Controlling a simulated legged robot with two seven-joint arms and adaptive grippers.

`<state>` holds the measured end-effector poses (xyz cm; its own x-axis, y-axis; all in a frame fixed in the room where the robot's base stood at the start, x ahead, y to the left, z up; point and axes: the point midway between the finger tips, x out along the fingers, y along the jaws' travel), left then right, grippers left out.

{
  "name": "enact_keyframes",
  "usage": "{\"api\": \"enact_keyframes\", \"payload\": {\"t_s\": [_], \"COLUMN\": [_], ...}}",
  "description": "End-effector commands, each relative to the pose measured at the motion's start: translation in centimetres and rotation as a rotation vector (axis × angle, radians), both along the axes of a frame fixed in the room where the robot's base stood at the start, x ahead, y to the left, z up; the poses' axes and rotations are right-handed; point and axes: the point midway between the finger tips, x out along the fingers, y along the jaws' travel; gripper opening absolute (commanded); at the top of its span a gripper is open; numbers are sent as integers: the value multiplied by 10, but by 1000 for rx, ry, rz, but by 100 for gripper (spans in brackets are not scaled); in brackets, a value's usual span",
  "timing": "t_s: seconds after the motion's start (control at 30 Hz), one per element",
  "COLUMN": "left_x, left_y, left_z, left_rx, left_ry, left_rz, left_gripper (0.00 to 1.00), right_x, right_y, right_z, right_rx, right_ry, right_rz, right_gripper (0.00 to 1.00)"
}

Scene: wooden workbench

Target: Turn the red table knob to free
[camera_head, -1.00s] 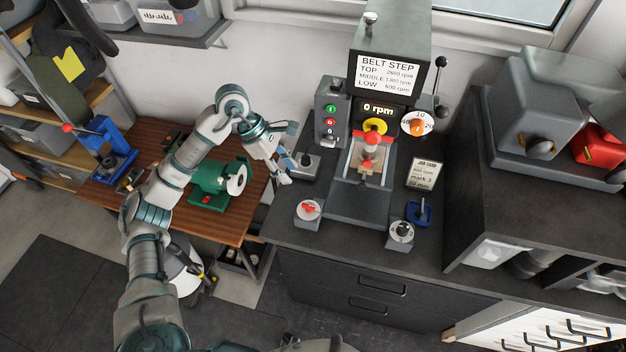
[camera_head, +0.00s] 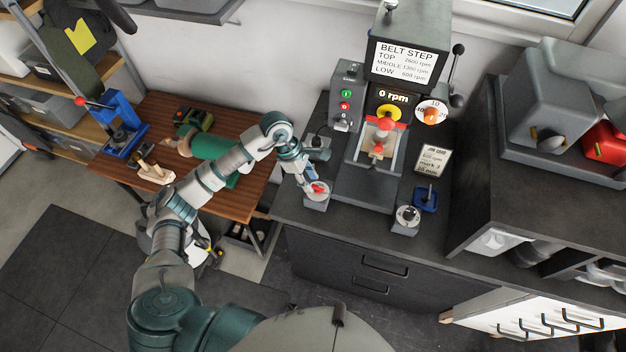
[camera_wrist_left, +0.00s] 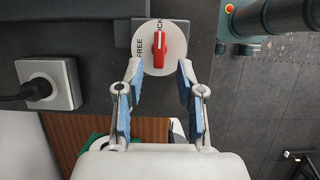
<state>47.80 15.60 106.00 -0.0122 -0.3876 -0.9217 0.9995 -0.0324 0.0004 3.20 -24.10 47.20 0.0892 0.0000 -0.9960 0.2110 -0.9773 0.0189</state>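The red table knob (camera_head: 318,187) is on a round white dial on a small grey block at the bench's front left. In the left wrist view the red knob (camera_wrist_left: 159,46) lies lengthwise up and down the picture. The word FREE is on the dial's left, and a partly hidden word ending in OCK is at its upper right. My left gripper (camera_wrist_left: 159,70) is open, its blue-padded fingers spread to either side of the knob's near end, with no clear contact. In the head view my left gripper (camera_head: 306,180) is just at the knob's left. My right gripper is out of view.
The drill press (camera_head: 412,60) with its 0 rpm display stands behind the knob. A second dial block (camera_head: 407,218) and a blue item (camera_head: 425,198) are to the right. A grey socket-like box (camera_wrist_left: 48,84) with a black plug is beside the dial.

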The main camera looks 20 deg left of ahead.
Motion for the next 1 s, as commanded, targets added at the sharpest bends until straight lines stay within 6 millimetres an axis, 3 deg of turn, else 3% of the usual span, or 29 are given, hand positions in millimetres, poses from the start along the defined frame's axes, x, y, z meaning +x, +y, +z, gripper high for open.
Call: {"api": "enact_keyframes", "payload": {"t_s": [0.23, 0.43, 0.47, 0.6, 0.77, 1.0], "left_x": [0, 0, 0, 0, 1, 1], "left_y": [-17, -17, -16, -11, -6, -3], "left_z": [-13, -13, -13, -13, -14, -15], "left_rx": [6, 7, 6, 1, 0, 6], "left_ry": [0, -1, -1, -1, -1, -1], "left_rz": [-2, -3, -2, -2, -1, 4], "left_gripper": [38, 38, 35, 0, 0, 0], "right_x": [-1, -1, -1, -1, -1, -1], "right_y": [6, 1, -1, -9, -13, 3], "right_z": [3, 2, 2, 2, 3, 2], "right_rx": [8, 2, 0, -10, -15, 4], "right_ry": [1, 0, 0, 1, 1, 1], "right_rz": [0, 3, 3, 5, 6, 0], "right_gripper": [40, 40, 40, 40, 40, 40]}}
